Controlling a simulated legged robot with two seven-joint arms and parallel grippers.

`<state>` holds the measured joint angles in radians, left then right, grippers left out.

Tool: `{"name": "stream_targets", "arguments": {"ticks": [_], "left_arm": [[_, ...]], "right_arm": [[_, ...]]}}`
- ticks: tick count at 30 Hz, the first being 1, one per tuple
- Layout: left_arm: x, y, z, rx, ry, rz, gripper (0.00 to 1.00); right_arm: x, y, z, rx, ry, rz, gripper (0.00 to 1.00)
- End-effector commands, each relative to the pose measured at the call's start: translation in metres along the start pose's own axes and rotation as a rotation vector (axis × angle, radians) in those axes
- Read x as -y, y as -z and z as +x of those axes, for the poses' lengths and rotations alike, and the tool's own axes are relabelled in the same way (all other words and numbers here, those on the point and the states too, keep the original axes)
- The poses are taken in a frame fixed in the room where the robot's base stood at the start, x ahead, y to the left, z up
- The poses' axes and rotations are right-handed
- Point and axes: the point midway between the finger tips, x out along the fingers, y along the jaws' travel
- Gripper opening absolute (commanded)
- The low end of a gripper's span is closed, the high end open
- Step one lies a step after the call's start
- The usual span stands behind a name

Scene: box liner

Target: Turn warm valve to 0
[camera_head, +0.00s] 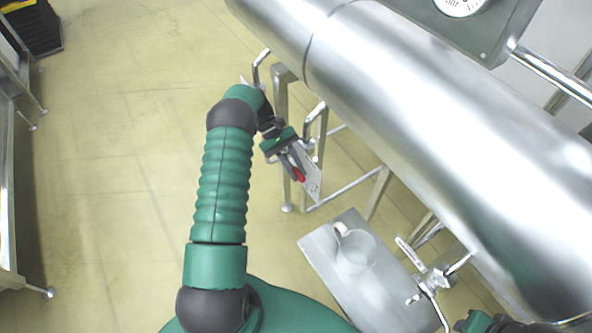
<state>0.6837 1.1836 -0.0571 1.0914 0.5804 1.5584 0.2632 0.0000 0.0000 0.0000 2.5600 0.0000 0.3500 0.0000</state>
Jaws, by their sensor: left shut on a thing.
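My left arm reaches up from the bottom of the head view and bends over to the left gripper (291,163), which points down and right beside the steel pipework. It is shut on a small red part (299,175), which appears to be the warm valve's handle; the fingers hide most of it. A pale plate with small dark marks (312,181) sits just right of the red part; I cannot read the marks or tell the valve's setting. My right gripper (487,323) shows only partly at the bottom right edge, and its jaws cannot be made out.
A large steel cylinder (420,130) runs diagonally across the right side, with a cut-off gauge (461,5) above it. A clear jug (355,250) stands on a metal shelf (325,256) below. A steel valve fitting (432,280) is nearby. Tiled floor at left is open.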

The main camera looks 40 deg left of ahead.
Motion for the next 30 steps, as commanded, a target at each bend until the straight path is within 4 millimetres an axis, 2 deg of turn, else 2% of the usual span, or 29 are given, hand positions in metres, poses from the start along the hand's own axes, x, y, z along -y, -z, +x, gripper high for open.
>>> {"name": "stream_targets", "arguments": {"ticks": [7,8,12,20,23,30], "left_arm": [[-0.003,0.001,-0.004,-0.012,-0.008,0.003,0.00],[-0.003,0.001,-0.004,-0.012,-0.008,0.003,0.24],[-0.002,0.001,-0.003,-0.009,-0.006,0.002,0.41],[-0.001,0.000,-0.001,-0.006,-0.003,0.001,0.41],[-0.001,0.002,-0.007,-0.008,-0.004,0.002,0.41],[0.000,0.005,-0.054,-0.009,-0.006,0.001,0.41]], "right_arm": [[0.000,0.000,0.000,0.000,0.000,0.000,0.36],[0.000,0.000,0.000,0.000,0.000,0.000,0.36],[0.000,0.000,0.000,0.000,0.000,0.000,0.36],[0.000,0.000,0.000,0.000,0.000,0.000,0.36],[0.000,0.000,0.001,0.000,0.000,0.000,0.36],[0.000,-0.002,0.007,0.000,0.000,0.000,0.36]]}}
